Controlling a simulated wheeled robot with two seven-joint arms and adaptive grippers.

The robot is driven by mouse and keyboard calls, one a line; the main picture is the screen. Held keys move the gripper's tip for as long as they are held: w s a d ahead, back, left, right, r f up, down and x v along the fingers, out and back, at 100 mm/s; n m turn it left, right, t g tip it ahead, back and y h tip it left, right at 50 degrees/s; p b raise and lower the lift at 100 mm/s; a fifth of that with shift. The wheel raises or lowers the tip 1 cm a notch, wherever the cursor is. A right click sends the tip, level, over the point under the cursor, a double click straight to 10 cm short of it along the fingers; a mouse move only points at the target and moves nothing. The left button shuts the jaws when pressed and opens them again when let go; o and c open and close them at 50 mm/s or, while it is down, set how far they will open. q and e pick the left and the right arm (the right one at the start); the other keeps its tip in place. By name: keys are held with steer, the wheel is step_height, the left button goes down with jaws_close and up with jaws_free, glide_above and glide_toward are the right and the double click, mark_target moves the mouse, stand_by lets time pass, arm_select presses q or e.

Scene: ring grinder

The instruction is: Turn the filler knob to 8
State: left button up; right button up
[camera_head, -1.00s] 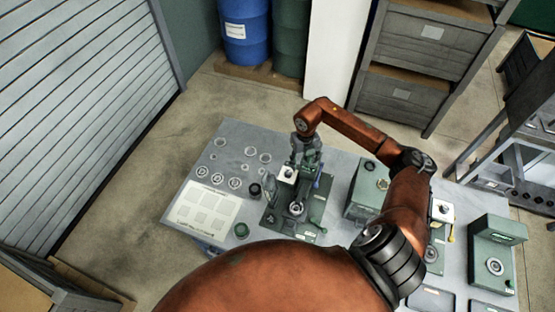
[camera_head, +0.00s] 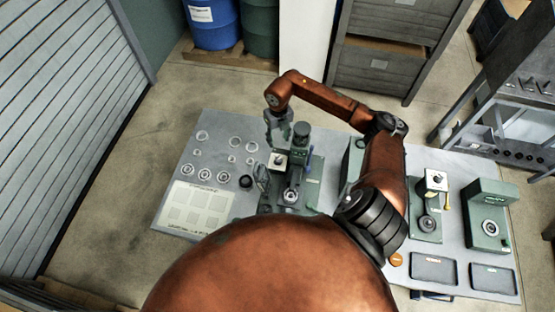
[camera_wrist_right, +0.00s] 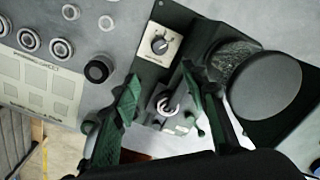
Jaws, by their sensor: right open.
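A dark round knob (camera_wrist_right: 160,45) with a pointer sits on a pale square dial plate on a green machine base in the right wrist view. The same knob and plate (camera_head: 278,160) show small in the head view, left of the machine's column. I cannot read the dial's numbers or a filler label. My right gripper (camera_wrist_right: 160,80) is open and empty. Its green fingers hang over the machine, with the knob beyond their tips and apart from them. In the head view the right gripper (camera_head: 268,150) is small and partly merges with the machine. My left gripper is not in view.
The machine's column with a dark round top (camera_wrist_right: 265,85) stands close to the right finger. A metal ring (camera_wrist_right: 168,106) sits on the base between the fingers. Several rings and a black cap (camera_wrist_right: 97,70) lie left. Another station with a pale dial (camera_head: 436,179) stands right.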

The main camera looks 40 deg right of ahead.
steer(key=f, duration=0.1)
steer(key=b, duration=0.7)
glide_above(278, 159)
step_height(278, 159, down, 7)
steer(key=shift+f, duration=0.75)
step_height(278, 159, down, 6)
steer(key=shift+r+p, duration=0.2)
steer(key=shift+p, duration=0.55)
steer(key=shift+s+f, duration=0.15)
steer(key=shift+f, duration=0.25)
steer(key=shift+c, duration=0.3)
steer(key=shift+a, duration=0.1)
jaws_close()
